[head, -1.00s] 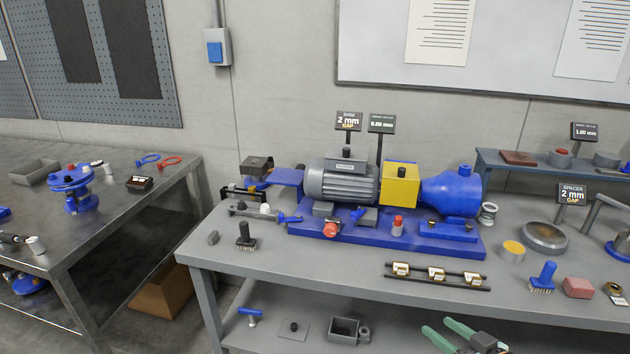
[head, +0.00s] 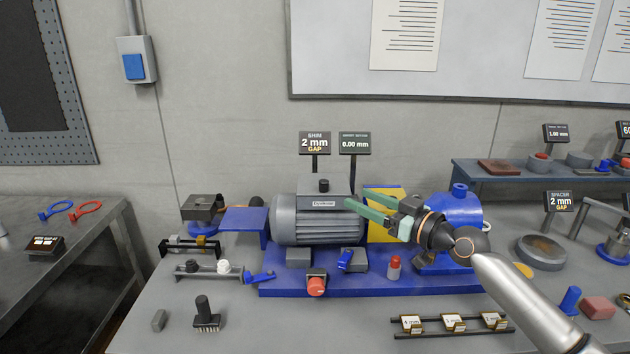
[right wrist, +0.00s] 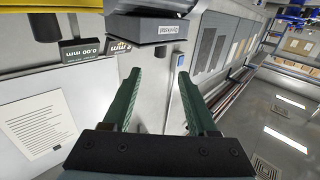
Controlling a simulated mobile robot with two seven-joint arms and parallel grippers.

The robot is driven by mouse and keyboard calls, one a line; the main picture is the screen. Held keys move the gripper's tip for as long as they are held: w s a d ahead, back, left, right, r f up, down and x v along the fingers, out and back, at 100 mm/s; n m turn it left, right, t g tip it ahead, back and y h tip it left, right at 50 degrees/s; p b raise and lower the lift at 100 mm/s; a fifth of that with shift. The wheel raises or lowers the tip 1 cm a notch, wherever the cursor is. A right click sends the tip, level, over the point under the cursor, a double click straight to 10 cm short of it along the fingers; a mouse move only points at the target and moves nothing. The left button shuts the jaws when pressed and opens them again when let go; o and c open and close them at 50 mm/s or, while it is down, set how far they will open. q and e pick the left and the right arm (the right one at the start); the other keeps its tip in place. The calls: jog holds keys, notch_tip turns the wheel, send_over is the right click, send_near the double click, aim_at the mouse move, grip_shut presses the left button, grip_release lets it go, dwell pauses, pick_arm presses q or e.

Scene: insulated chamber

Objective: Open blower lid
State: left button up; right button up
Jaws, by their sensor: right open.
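No part marked as a blower lid can be made out. On the bench is a machine with a grey finned motor (head: 312,222), a yellow block (head: 386,197) and a blue rounded housing (head: 460,207), on a blue base (head: 330,284). My right gripper (head: 356,200) is open and empty, its green fingers pointing left beside the motor's right end and partly hiding the yellow block and blue housing. In the right wrist view its fingers (right wrist: 160,75) are spread below a dark labelled part (right wrist: 168,28); contact is not visible. My left gripper is not in view.
Two small signs (head: 315,143) stand behind the motor. A red knob (head: 316,285) and a red-capped bottle (head: 393,268) are in front. A brush (head: 205,315) and a rail with several tagged pieces (head: 453,324) lie on the bench. The front middle of the bench is clear.

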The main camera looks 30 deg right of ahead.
aim_at(328, 184)
jog(key=p+x, duration=0.2)
jog(key=x, duration=0.8)
jog(key=shift+d, duration=0.1)
jog(key=shift+p+x, duration=0.35)
jog(key=shift+x, duration=0.5)
grip_shut()
dwell(0.6)
